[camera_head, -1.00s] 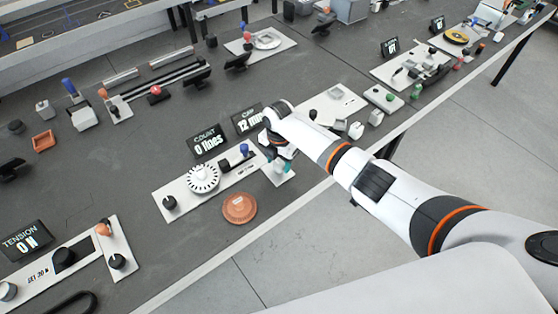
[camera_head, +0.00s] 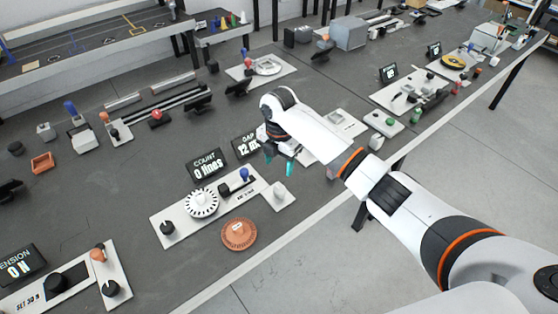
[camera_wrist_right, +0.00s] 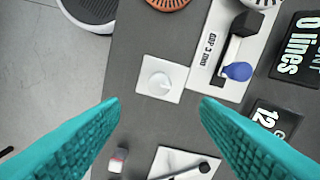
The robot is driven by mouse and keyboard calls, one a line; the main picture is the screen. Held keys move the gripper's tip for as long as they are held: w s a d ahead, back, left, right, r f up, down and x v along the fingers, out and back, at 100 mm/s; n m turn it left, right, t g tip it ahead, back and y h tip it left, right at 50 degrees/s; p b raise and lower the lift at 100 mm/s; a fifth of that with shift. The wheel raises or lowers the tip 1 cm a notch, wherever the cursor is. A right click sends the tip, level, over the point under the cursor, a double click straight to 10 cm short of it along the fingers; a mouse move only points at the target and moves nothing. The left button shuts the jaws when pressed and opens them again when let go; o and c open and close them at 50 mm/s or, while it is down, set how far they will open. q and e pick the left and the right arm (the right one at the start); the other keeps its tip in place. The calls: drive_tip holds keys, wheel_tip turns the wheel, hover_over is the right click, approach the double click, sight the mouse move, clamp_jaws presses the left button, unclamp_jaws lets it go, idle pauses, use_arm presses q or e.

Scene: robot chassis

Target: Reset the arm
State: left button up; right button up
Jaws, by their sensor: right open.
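My right arm comes in from the right in the head view. Its gripper (camera_head: 278,163) hangs over the dark bench, above and beyond a small white plate with a white knob (camera_head: 279,194). In the right wrist view my right gripper's teal fingers (camera_wrist_right: 160,112) are wide apart with nothing between them. The white knob plate (camera_wrist_right: 161,79) lies below and beyond the fingertips, apart from them. My left gripper is not in view.
A white panel (camera_head: 180,230) with a white dial and blue-knobbed lever stands left of my gripper. An orange disc (camera_head: 239,234) lies near the bench's front edge. Displays reading "0 lines" (camera_head: 208,166) and "12" (camera_head: 246,145) stand close by. Open floor lies in front.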

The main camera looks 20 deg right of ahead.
drive_tip(key=shift+r, duration=0.5)
drive_tip(key=shift+f, duration=0.1)
